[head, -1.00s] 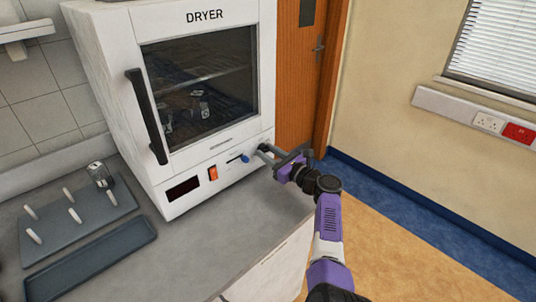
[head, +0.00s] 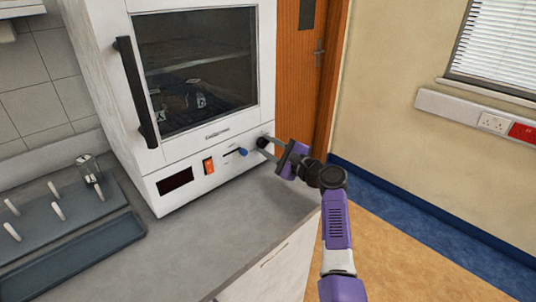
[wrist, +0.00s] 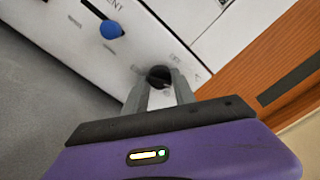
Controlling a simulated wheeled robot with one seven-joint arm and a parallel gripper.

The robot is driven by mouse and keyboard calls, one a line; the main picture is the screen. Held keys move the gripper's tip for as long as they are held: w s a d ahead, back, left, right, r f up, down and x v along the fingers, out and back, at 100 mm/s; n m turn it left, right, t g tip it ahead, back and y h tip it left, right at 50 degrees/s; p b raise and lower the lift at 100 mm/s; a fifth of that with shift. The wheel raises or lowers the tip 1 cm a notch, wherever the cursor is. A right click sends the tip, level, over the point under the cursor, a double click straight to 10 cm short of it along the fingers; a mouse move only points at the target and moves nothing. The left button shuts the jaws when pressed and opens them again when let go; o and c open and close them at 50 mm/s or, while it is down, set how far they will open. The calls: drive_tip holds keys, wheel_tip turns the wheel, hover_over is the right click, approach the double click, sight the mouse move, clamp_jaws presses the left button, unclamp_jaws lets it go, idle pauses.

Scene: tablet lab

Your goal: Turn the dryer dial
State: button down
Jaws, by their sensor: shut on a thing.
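The white dryer (head: 95,60) stands on the grey bench with its door closed. Its dark round dial (head: 262,142) is at the right end of the lower front panel. The dial also shows in the wrist view (wrist: 158,76), between my fingertips. My gripper (head: 267,145) reaches in from the right and is shut on the dial. In the wrist view my gripper (wrist: 160,84) has one finger on each side of the dial. The fingers hide part of the dial's edge.
A blue knob (head: 243,152) on a slider sits just left of the dial, close to my fingers. An orange switch (head: 209,166) and a dark display (head: 175,181) are further left. A pegged rack (head: 85,218) with a glass vessel (head: 89,170) stands at the left. The bench front is clear.

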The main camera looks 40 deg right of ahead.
drive_tip(key=n+b, duration=0.4)
drive_tip(key=n, duration=0.1)
drive_tip(key=n+b, duration=0.2)
drive_tip(key=shift+f+b, duration=0.25)
drive_tip(key=shift+b, duration=0.05)
drive_tip(key=n+b, duration=0.2)
drive_tip(key=n, duration=0.1)
drive_tip(key=n+b, duration=0.2)
drive_tip(key=shift+r+n, duration=0.2)
drive_tip(key=shift+n, duration=0.2)
drive_tip(key=shift+r+b, duration=0.1)
drive_tip(key=shift+b, duration=0.2)
drive_tip(key=c, duration=1)
unclamp_jaws()
drive_tip(key=shift+c, duration=0.2)
drive_tip(key=s, duration=0.7)
drive_tip(key=shift+s, duration=0.4)
